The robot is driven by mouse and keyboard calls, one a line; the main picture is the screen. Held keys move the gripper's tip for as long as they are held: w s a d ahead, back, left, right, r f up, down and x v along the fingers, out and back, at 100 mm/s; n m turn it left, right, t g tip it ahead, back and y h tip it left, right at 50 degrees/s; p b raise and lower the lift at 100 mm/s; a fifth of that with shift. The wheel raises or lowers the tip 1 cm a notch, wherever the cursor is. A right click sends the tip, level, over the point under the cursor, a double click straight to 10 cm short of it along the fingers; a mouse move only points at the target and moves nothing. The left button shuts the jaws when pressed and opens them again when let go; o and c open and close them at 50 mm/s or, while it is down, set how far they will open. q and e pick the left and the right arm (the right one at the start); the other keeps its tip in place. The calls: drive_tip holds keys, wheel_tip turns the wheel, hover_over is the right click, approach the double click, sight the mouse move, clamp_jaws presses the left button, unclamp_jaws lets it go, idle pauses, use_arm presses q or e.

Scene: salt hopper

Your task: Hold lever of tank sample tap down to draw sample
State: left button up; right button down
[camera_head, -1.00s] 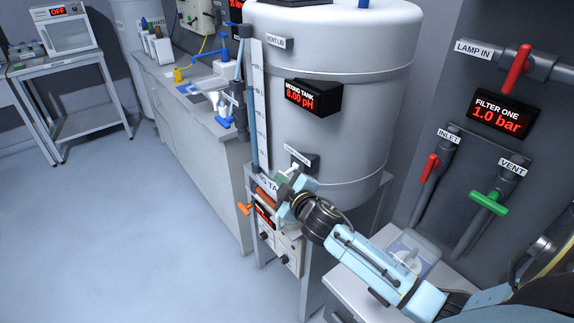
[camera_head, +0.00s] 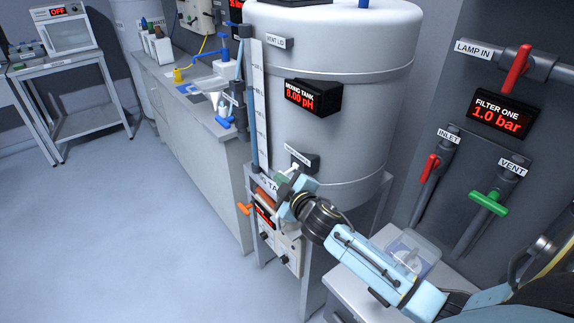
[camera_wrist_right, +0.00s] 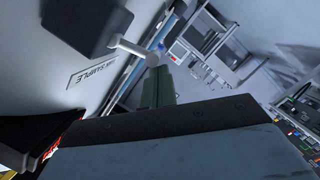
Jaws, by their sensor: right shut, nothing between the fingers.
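The white mixing tank (camera_head: 335,130) stands at the centre of the head view, its display reading 8.00 pH. The sample tap (camera_head: 304,161) sits low on its front as a dark block with a small label. In the right wrist view the dark tap block (camera_wrist_right: 88,22) shows with a light grey spout or lever (camera_wrist_right: 130,47) beside the sample label. My right gripper (camera_head: 285,184) is shut and empty, right at the tap and just below it. Its fingers partly hide the lever, so contact and the lever's angle are unclear. My left gripper is not in view.
A filter panel with a red lamp-in handle (camera_head: 517,70), a red inlet handle (camera_head: 431,167) and a green vent handle (camera_head: 488,203) is at the right. An orange valve handle (camera_head: 244,209) is left of my gripper. The floor at left is clear.

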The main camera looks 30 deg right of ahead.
idle(0.7)
drive_tip(key=s+a+r+p, duration=0.1)
drive_tip(key=s+a+r, duration=0.1)
drive_tip(key=s, duration=0.3)
drive_tip(key=s+a+r+p, duration=0.1)
drive_tip(key=s+r, duration=0.1)
drive_tip(key=s, duration=0.3)
drive_tip(key=shift+a+r+p, duration=0.3)
drive_tip(key=shift+a, duration=0.05)
